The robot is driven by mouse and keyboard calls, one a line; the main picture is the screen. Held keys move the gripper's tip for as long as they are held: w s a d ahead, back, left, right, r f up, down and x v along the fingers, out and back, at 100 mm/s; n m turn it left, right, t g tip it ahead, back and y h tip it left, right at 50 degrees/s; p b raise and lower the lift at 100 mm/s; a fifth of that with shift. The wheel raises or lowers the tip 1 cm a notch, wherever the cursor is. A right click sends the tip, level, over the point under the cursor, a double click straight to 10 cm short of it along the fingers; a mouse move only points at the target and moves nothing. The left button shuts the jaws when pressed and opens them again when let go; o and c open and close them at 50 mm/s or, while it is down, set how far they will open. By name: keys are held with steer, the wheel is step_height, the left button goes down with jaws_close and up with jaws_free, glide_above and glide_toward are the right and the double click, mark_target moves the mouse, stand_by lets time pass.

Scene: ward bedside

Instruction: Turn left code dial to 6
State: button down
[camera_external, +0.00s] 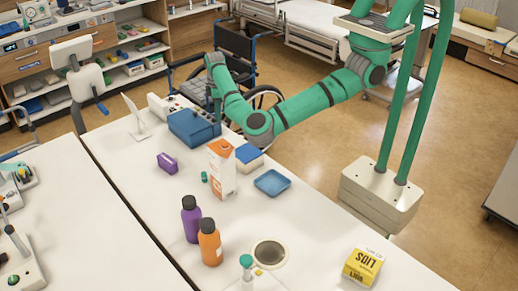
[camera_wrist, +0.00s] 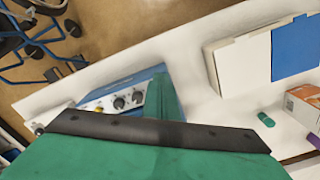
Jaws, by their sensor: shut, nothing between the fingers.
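A blue box (camera_external: 193,128) stands near the table's far edge. In the wrist view its light panel (camera_wrist: 98,101) carries two dark round dials, a left one (camera_wrist: 119,103) and a right one (camera_wrist: 138,97). Their numbers are too small to read. My gripper (camera_external: 216,112) points down at the right side of the box in the external view; whether it touches cannot be told. It is shut with nothing held. In the wrist view a green finger (camera_wrist: 161,95) stands close to the right dial, and my dark and green gripper body hides much of the box.
An orange-and-white carton (camera_external: 221,170), a white-and-blue box (camera_external: 249,157), a blue tray (camera_external: 272,182) and a small green item (camera_external: 204,177) stand nearby on the table. A purple box (camera_external: 167,163) lies to the left. A wheelchair (camera_external: 238,60) is behind the table.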

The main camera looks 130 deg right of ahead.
steer(key=shift+w+a, duration=0.3)
steer(key=shift+w, duration=0.1)
stand_by(0.4)
steer(key=shift+s+a, duration=0.1)
steer(key=shift+a, duration=0.05)
steer(key=shift+s+a, duration=0.15)
steer(key=shift+a, duration=0.05)
steer(key=shift+r, duration=3)
steer(key=m, duration=0.3)
steer(key=d+m, duration=0.1)
steer(key=m, duration=0.2)
steer(key=shift+s+r, duration=0.1)
steer(key=shift+s, duration=0.05)
steer(key=shift+f, duration=3.15)
